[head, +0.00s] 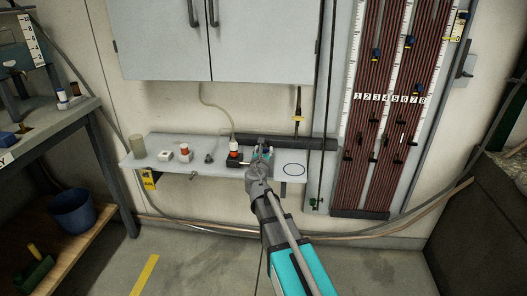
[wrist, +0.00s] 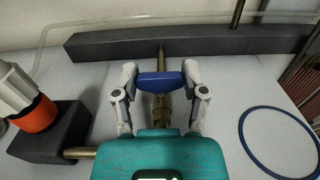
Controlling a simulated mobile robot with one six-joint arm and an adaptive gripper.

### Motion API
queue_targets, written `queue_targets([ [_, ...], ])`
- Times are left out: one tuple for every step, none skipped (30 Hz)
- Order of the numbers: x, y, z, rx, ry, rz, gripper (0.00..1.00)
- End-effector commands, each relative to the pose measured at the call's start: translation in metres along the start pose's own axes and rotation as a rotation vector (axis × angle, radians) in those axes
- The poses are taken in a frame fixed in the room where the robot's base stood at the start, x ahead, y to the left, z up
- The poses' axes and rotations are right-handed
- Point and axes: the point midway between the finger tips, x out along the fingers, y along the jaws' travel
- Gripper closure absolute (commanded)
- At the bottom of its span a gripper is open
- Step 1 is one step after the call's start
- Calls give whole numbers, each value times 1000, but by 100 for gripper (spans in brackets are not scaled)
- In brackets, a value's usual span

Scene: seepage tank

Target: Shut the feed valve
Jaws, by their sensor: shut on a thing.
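The feed valve has a short blue handle (wrist: 160,79) on a brass body (wrist: 161,108), in the middle of the wrist view. The handle lies crosswise to the brass pipe, which runs away to a dark bar. My gripper (wrist: 160,82) is shut on the blue handle, one finger at each end. In the head view my gripper (head: 262,153) is at the shelf, and the arm and gripper mostly hide the valve.
The shelf (head: 220,173) holds a dark block with an orange-and-white fitting (wrist: 35,112) left of my gripper. A blue ring (wrist: 280,141) lies flat on the right. A cabinet (head: 222,45) hangs above; a tube board (head: 385,120) stands right.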

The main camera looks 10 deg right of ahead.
Motion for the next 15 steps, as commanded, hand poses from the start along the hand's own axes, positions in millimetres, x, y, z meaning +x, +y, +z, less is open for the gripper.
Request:
queue_targets([
  [0, 4, 0, -1, 0, 4, 92],
  [0, 4, 0, -1, 0, 2, 92],
  [0, 4, 0, -1, 0, 0, 92],
  [0, 4, 0, -1, 0, -2, 92],
  [0, 4, 0, -1, 0, -2, 92],
  [0, 4, 0, -1, 0, -3, 92],
  [0, 4, 0, -1, 0, -3, 92],
  [0, 4, 0, -1, 0, -3, 92],
  [0, 4, 0, -1, 0, -3, 92],
  [0, 4, 0, -1, 0, -3, 92],
  [0, 4, 0, -1, 0, -3, 92],
  [0, 4, 0, -1, 0, -3, 92],
  [0, 4, 0, -1, 0, -2, 92],
  [0, 4, 0, -1, 0, -2, 42],
  [0, 4, 0, -1, 0, -2, 35],
])
